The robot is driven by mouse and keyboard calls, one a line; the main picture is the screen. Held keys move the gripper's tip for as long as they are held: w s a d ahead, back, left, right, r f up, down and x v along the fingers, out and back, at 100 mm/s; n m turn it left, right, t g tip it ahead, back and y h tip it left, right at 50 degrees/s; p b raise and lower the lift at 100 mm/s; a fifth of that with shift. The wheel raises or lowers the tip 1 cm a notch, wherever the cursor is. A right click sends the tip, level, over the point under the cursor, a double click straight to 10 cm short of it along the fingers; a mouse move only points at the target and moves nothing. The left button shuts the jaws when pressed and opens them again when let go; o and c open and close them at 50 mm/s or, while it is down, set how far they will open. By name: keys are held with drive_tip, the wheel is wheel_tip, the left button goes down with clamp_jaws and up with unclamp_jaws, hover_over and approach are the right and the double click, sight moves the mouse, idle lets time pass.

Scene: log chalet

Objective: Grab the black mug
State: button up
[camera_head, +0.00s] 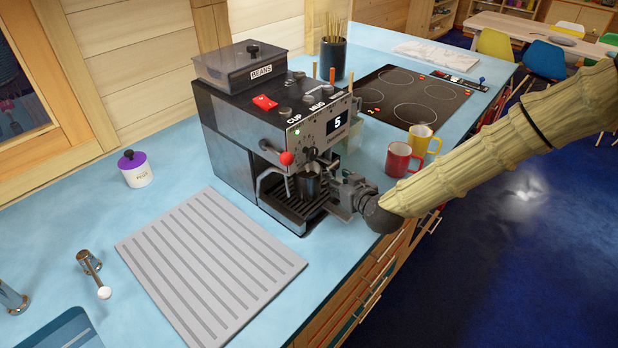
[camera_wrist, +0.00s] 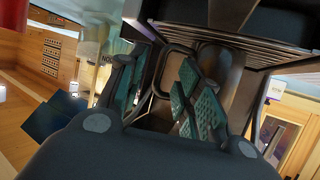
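The black mug (camera_head: 309,186) stands on the drip tray under the spout of the coffee machine (camera_head: 265,125). In the wrist view the dark mug (camera_wrist: 212,75) is close ahead, with its looped handle (camera_wrist: 172,48) turned toward me. My gripper (camera_head: 334,187) reaches in from the right beside the mug. In the wrist view my gripper (camera_wrist: 158,82) has its green-padded fingers apart, with the handle seemingly between them. I cannot tell whether a pad touches the handle. The mug's lower part is partly hidden by my fingers.
A red mug (camera_head: 401,160) and a yellow mug (camera_head: 421,139) stand on the counter behind my arm, near the cooktop (camera_head: 410,97). A ridged grey mat (camera_head: 210,262) lies left of the machine. The machine's housing is close above my gripper.

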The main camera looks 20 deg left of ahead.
drive_tip(key=shift+x, duration=1.05)
clamp_jaws()
drive_tip(key=shift+r, duration=0.1)
